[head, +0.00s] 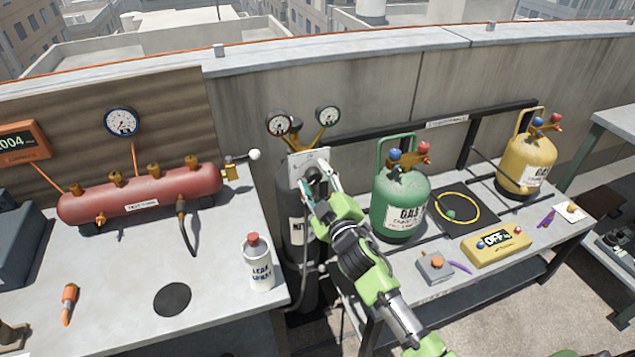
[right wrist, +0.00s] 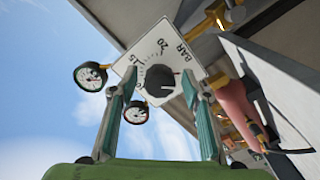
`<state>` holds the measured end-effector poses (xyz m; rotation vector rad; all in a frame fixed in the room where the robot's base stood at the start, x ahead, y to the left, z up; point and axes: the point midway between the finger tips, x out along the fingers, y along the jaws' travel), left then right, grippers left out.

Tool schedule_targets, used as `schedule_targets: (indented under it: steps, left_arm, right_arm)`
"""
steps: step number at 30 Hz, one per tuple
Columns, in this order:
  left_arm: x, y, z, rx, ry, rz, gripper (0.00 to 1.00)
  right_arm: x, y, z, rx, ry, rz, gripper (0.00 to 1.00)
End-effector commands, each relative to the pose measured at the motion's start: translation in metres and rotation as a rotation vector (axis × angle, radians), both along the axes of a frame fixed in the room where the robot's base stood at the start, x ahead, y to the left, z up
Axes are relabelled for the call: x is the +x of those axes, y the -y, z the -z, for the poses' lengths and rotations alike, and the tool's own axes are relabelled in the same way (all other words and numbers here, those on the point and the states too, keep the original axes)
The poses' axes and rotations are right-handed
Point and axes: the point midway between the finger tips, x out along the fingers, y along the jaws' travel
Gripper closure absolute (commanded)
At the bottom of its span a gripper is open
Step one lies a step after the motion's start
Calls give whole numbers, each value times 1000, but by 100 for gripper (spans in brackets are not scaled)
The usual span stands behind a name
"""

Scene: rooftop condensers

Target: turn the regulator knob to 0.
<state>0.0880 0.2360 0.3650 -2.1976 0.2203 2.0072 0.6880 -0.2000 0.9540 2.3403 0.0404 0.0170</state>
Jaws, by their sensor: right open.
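In the head view the plate (head: 309,158) sits on top of the dark nitrogen cylinder (head: 297,215), below two gauges. My right gripper (head: 316,178) is open in front of the plate and partly covers the knob. In the wrist view its two fingers stand on either side of the knob; whether they touch it I cannot tell. My left gripper is out of view.
A left bench holds a red manifold (head: 140,196) with a white-tipped lever and a leak spray can (head: 259,264). A right bench holds a green gas cylinder (head: 401,204) close to my right arm, a yellow cylinder (head: 527,165) and a yellow scale display reading OFF (head: 497,245).

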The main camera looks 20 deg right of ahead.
Motion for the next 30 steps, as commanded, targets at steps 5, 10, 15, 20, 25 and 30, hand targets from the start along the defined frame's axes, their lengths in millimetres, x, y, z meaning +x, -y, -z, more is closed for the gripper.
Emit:
schedule_targets:
  steps: [5,10,15,20,25,30]
  left_arm:
    - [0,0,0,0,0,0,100]
    - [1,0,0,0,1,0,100]
    - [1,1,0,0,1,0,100]
    - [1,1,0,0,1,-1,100]
    - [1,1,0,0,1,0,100]
    - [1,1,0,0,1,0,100]
  right_arm:
    - [-17,1,2,1,-2,-1,57]
    - [-53,2,2,2,-4,1,57]
    - [-87,3,2,1,-4,0,57]
    - [-109,4,1,0,-2,1,57]
    - [-119,4,1,-1,-1,1,57]
    - [-120,4,0,-1,-1,1,57]
